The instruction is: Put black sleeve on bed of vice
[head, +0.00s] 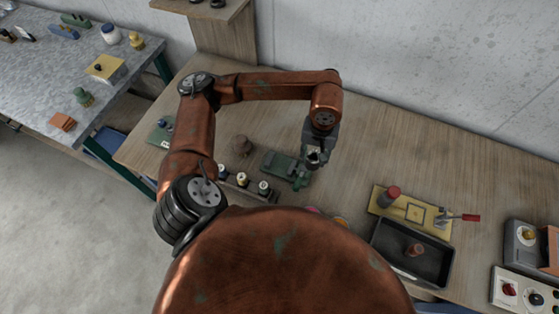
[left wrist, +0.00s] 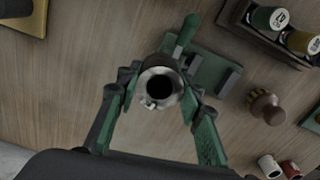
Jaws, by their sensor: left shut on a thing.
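My left gripper (head: 313,158) hangs over the workbench, pointing down. Its green fingers (left wrist: 160,90) are shut on a round sleeve (left wrist: 158,88), seen end-on with a grey, shiny rim and a dark bore. In the head view the sleeve is small and mostly covered by the fingers. The green vice (head: 279,164) lies on the bench just left of the gripper. In the left wrist view the vice (left wrist: 207,72) is behind and to the right of the sleeve, which overlaps its near end. I cannot tell the height gap. My right gripper is not in view.
To the right are a yellow board (head: 411,213) and a black tray (head: 410,251). The bench behind the gripper is clear.

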